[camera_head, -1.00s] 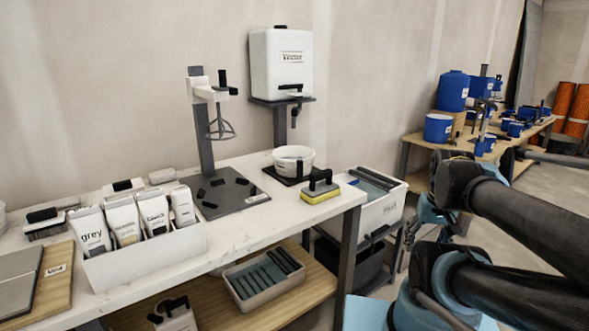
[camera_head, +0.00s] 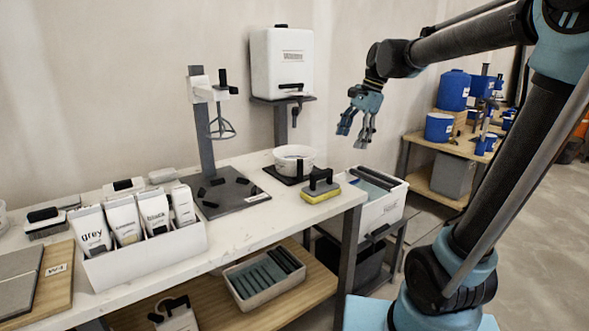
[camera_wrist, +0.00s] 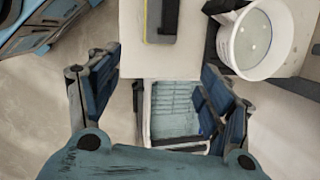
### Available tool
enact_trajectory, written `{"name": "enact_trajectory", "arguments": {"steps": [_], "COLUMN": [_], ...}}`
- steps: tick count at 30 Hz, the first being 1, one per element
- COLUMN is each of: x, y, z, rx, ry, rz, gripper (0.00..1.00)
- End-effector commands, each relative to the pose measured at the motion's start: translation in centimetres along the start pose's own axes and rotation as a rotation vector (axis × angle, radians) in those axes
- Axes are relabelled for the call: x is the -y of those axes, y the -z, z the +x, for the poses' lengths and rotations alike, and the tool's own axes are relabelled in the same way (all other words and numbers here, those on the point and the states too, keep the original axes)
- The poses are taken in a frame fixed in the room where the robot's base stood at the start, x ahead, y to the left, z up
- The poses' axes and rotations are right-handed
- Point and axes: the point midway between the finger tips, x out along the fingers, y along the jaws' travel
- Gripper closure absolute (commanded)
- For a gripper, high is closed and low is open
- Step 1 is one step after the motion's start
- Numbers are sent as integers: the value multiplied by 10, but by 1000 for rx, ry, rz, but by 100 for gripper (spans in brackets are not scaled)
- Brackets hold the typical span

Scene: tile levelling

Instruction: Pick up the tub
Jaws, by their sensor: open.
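The tub (camera_head: 294,157) is a round white bowl-like container. It stands on a dark plate at the right part of the bench, below the white dispenser. It also shows at the upper right of the wrist view (camera_wrist: 257,41), with several small light dots inside. My gripper (camera_head: 356,140) is in the air to the right of the tub and higher than it, pointing down. In the wrist view its two fingers (camera_wrist: 158,100) are spread wide with nothing between them. The tub is outside the fingers, beyond the right one.
A yellow-based sponge float (camera_head: 320,189) lies on the bench just right of the tub. A mixer stand (camera_head: 205,125) is to its left, and the white dispenser (camera_head: 282,62) hangs behind. A white bin (camera_head: 380,212) stands below my gripper. Bags in a white tray (camera_head: 150,259) are at front left.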

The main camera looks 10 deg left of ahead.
Motion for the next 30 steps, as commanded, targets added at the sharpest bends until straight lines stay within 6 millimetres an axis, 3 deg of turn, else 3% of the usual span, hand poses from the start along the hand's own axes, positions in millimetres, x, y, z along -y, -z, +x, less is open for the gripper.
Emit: {"name": "enact_trajectory", "arguments": {"steps": [1,6,12,19,30], "x": [22,76,113,122,118], "y": [-9,-37,-60,-67,-75], "z": [-2,-3,-1,13,77], "rx": [20,75,111,121,120], "ry": [-7,-35,-63,-72,-71], "rz": [39,184,292,324,322], "gripper": [27,27,27,27,27]}}
